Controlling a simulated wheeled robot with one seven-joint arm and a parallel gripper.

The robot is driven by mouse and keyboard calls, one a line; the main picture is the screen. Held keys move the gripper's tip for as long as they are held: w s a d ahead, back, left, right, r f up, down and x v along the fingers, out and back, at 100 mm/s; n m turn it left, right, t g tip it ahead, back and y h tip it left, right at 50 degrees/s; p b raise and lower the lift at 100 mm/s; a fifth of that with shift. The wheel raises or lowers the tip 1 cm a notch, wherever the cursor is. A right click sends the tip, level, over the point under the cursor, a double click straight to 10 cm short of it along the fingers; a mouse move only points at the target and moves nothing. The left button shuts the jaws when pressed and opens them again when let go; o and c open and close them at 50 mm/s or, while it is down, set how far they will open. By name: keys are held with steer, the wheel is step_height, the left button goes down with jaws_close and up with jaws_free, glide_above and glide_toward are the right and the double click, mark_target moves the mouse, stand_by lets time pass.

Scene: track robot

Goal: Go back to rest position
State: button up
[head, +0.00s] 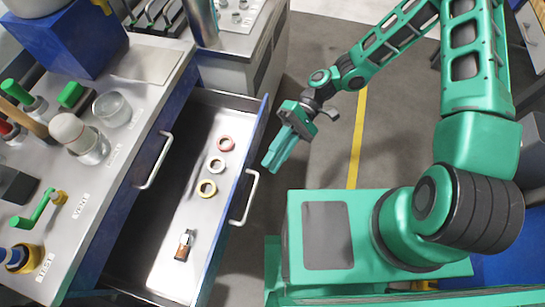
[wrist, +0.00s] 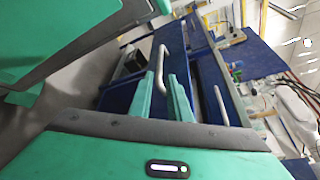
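My gripper (head: 271,165) hangs in free air over the floor, just right of the open drawer's front. In the wrist view its two green fingers (wrist: 160,85) stand apart with a narrow gap and nothing between them. My green arm reaches in from the upper right and is bent at the elbow. The drawer (head: 160,260) is pulled out; it holds a red ring (head: 226,143), a silver ring (head: 217,165), a gold ring (head: 207,188) and a small brown-and-metal piece (head: 184,245). No object is held.
The drawer handle (head: 245,198) is close to my gripper and also shows beyond the fingers in the wrist view. The workbench (head: 110,175) at left carries knobs, a green lever (head: 40,212) and a blue box (head: 75,38). Open floor (head: 320,165) lies right of the drawer.

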stand_by(0.4)
steer(key=w+d+r+m+t+h, duration=0.1)
steer(key=w+d+r+t+h, duration=0.15)
steer(key=d, duration=0.55)
steer(key=w+d+r+m+t+h, duration=0.2)
steer(key=d+r, duration=0.1)
steer(key=d, duration=0.6)
steer(key=w+d+r+m+t+h, duration=0.1)
steer(key=w+d+r+t+h, duration=0.15)
steer(key=d, duration=0.55)
steer(key=s+d+r+m+t, duration=0.3)
steer(key=s+d+r, duration=0.2)
steer(key=d+r, duration=0.2)
steer(key=s+d+r+m+t+h, duration=0.1)
steer(key=s+d+r+m+t, duration=0.2)
steer(key=d+r, duration=0.5)
steer(key=shift+s+r+m+h, duration=0.3)
steer(key=shift+s+r+m, duration=0.3)
steer(key=shift+s, duration=0.65)
steer(key=shift+d, duration=0.15)
